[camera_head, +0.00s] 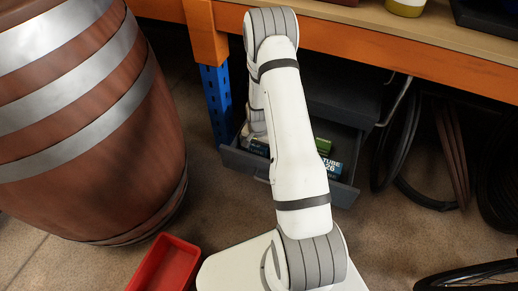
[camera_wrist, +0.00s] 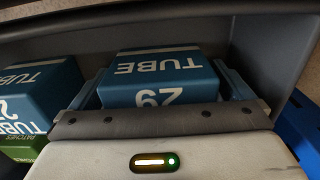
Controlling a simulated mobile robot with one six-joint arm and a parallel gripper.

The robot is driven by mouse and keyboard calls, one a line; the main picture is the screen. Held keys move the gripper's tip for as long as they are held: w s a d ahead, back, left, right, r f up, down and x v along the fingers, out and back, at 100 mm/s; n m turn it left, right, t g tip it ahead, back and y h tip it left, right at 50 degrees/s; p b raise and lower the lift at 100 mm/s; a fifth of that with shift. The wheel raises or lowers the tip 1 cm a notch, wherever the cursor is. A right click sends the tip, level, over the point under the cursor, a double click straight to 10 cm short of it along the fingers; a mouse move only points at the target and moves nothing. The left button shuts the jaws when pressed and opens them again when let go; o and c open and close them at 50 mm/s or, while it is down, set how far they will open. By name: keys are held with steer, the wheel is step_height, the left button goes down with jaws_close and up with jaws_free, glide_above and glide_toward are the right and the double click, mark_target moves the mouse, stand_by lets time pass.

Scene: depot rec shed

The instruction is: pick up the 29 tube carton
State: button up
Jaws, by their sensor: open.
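The blue 29 tube carton (camera_wrist: 160,78) lies in the drawer, its white lettering upside down in the wrist view. My gripper (camera_wrist: 165,88) is open, with one finger at each side of this carton. Whether the fingers touch it I cannot tell. The carton's near end is hidden behind my gripper's body. In the head view my arm covers most of the drawer's contents, and I cannot make out the 29 carton there.
The open grey drawer (camera_head: 243,163) sits under an orange-edged bench (camera_head: 370,50). Left of the 29 carton are another blue tube carton (camera_wrist: 40,88) and a green patches carton (camera_wrist: 25,153). A blue 26 tube carton (camera_head: 331,168) shows beside my arm. A barrel (camera_head: 90,120) and red tray (camera_head: 165,265) stand left.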

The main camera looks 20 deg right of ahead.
steer(key=shift+c, duration=0.4)
steer(key=c, duration=1)
